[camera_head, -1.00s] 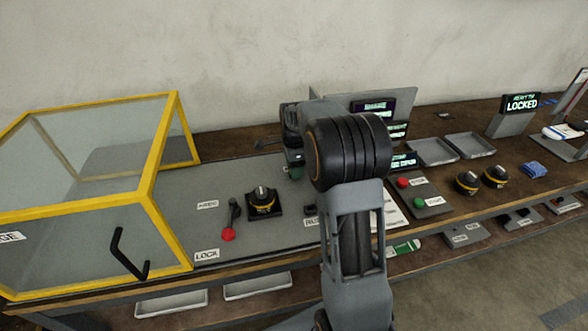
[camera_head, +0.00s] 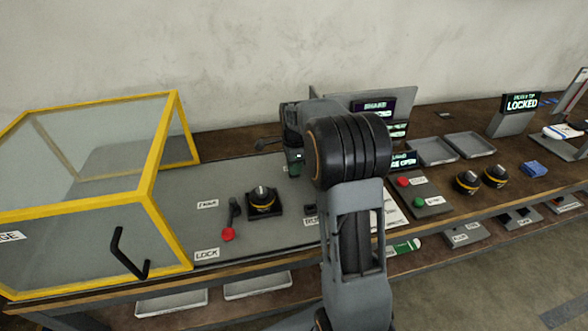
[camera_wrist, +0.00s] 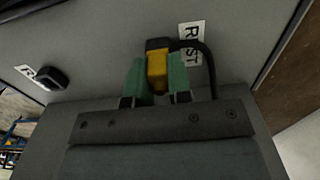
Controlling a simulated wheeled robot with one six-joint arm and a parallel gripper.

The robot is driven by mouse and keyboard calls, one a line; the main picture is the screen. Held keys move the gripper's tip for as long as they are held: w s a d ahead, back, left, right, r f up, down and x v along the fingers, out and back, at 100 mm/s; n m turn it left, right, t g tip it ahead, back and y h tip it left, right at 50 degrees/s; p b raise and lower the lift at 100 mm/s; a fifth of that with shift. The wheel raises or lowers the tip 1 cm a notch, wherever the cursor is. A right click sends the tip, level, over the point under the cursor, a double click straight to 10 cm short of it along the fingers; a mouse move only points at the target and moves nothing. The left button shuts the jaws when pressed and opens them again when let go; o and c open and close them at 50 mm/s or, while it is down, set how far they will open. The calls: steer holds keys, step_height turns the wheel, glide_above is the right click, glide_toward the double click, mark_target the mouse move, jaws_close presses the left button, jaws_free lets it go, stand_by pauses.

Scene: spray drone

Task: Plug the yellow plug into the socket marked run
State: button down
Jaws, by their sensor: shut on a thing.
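The yellow plug (camera_wrist: 157,70) is between the green fingertips of my gripper (camera_wrist: 157,80), which is shut on it. Its black end points away from the gripper at the grey panel, beside a label reading REST (camera_wrist: 191,45). A black cable runs from it to the right. I cannot tell whether its tip is in a socket. A black socket (camera_wrist: 52,78) with a partly cut-off label beginning with R lies to the left. In the head view the small black socket (camera_head: 310,209) is by a partly hidden label (camera_head: 310,221), and my gripper (camera_head: 294,168) is behind it.
A yellow-framed clear cage (camera_head: 150,180) stands at the left. A red-ended lever (camera_head: 229,233) and a black knob (camera_head: 263,198) sit on the panel nearby. Green and red buttons (camera_head: 403,182), knobs and trays are to the right. A screen reads LOCKED (camera_head: 521,103).

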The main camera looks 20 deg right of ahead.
steer(key=shift+r, duration=0.15)
steer(key=shift+r+p, duration=2.45)
steer(key=shift+r, duration=0.45)
